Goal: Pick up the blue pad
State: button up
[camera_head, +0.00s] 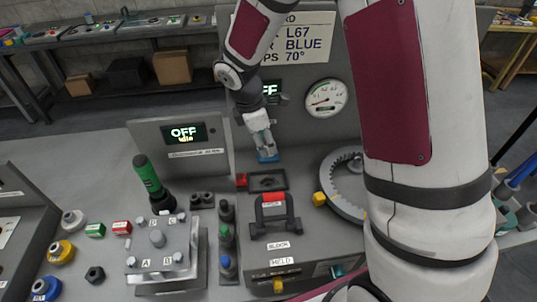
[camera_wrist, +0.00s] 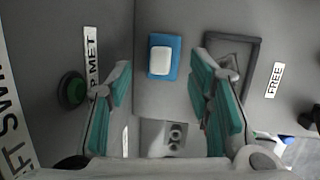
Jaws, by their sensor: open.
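The blue pad (camera_wrist: 154,72) is a small blue rectangle with a white raised block (camera_wrist: 163,61) on it. In the wrist view it lies on the grey surface, ahead of and between the fingers. My gripper (camera_wrist: 163,78) is open, with one teal-padded finger on either side and nothing held between them. In the head view my gripper (camera_head: 264,149) points down over the bench, and a blue patch, apparently the pad (camera_head: 268,158), shows right at its fingertips. The gripper hides part of the pad there, and I cannot tell whether they touch.
A dark square tray (camera_head: 267,181) marked FREE lies beside the pad. A red block (camera_head: 242,180), a black-handled block (camera_head: 274,216) and a grey ring (camera_head: 345,185) are nearby. A panel with a gauge (camera_head: 326,97) rises behind. A green-handled tool (camera_head: 150,180) stands left.

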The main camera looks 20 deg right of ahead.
aim_at(268, 149)
jog(key=x, duration=0.5)
jog(key=shift+s+a+f+p, duration=0.1)
jog(key=shift+s+p, duration=0.05)
jog(key=shift+p, duration=0.2)
jog(key=c, duration=1)
jog(key=shift+o, duration=0.2)
jog(key=shift+r, duration=0.2)
